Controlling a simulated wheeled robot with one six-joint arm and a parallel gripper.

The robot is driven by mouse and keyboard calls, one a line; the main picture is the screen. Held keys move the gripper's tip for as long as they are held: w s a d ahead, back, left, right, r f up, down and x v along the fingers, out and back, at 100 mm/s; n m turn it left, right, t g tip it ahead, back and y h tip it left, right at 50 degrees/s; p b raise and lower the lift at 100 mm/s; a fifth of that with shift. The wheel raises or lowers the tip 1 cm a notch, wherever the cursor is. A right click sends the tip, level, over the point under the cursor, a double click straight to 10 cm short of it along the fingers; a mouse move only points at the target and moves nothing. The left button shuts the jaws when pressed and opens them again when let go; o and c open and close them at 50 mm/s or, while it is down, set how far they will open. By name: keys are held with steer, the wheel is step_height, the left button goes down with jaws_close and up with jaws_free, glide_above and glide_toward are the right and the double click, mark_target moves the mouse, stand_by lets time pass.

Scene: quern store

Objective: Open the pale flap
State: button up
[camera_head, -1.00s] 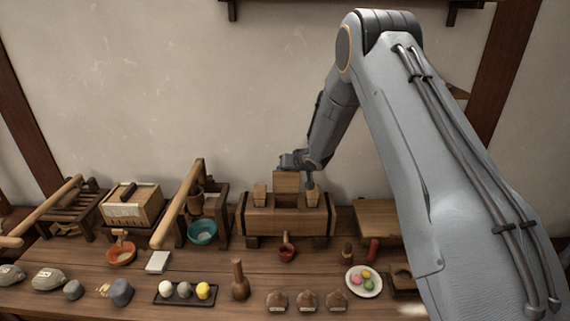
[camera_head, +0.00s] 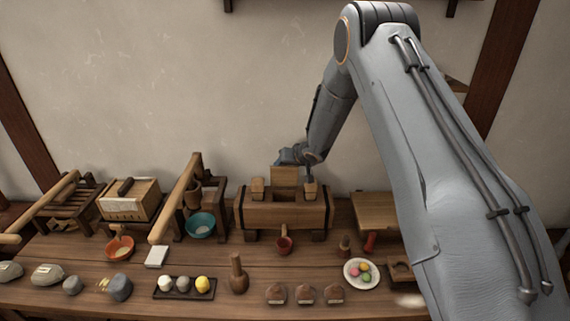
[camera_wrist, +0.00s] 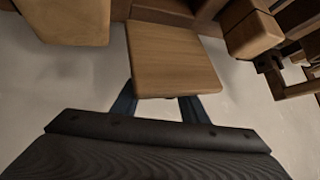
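The pale flap (camera_head: 284,180) stands raised at the back of a wooden box (camera_head: 262,215), behind a dark opening in its top. In the wrist view the flap (camera_wrist: 175,62) is a plain light-brown board across the middle. My gripper (camera_head: 290,156) is at the flap's upper edge, partly hidden by it. In the wrist view my gripper's two fingers (camera_wrist: 157,106) are apart, with pale wall showing between them. They run behind the flap, which hides their tips. Whether they touch it I cannot tell.
Small wooden blocks (camera_head: 258,186) (camera_head: 310,188) flank the opening. The wall is close behind.

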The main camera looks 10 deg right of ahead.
steer(key=shift+a+r, duration=0.15)
steer(key=shift+a, duration=0.05)
steer(key=shift+b+v, duration=1.1)
steer(key=shift+v, duration=2.7)
steer(key=shift+c, duration=0.5)
